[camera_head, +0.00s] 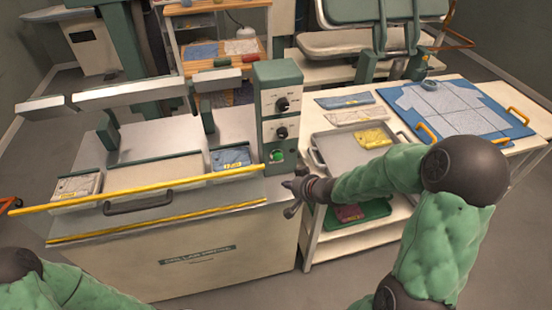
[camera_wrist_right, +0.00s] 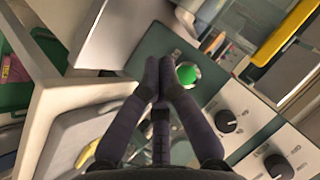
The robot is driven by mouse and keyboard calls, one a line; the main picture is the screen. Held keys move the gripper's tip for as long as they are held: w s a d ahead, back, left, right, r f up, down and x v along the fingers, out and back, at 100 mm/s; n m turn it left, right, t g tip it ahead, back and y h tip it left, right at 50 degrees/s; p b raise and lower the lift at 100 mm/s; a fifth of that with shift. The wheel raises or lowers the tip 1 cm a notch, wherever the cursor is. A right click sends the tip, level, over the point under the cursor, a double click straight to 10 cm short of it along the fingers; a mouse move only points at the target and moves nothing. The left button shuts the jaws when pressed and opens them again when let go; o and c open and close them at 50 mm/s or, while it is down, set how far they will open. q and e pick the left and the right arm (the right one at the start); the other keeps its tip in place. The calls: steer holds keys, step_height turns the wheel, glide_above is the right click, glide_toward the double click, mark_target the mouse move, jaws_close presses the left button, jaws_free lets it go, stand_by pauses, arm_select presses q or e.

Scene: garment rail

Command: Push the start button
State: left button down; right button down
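The start button is a round green button (camera_head: 277,155) low on the front of the green control box (camera_head: 283,72). In the right wrist view the green button (camera_wrist_right: 187,74) shows just beyond and right of my fingertips. My right gripper (camera_head: 289,192) is below the button in the head view, in front of the press's right corner. In the right wrist view its fingers (camera_wrist_right: 160,75) meet at the tips with nothing between them. Whether they touch the panel I cannot tell; they look apart from the button.
Two black knobs (camera_head: 282,104) sit above the button. A yellow bar (camera_head: 150,188) and dark handle (camera_head: 138,204) run along the press front. To the right, a table holds a grey tray (camera_head: 322,160) and a blue board (camera_head: 500,120); a lower shelf holds a green tray (camera_head: 375,212).

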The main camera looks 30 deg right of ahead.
mark_target(277, 156)
steer(key=shift+w, duration=0.1)
steer(key=w+d+p, duration=0.2)
steer(key=w, duration=0.6)
steer(key=shift+w, duration=0.2)
stand_by(1.4)
steer(key=shift+w+d+p, duration=0.15)
steer(key=shift+w+p, duration=0.25)
steer(key=shift+p, duration=0.1)
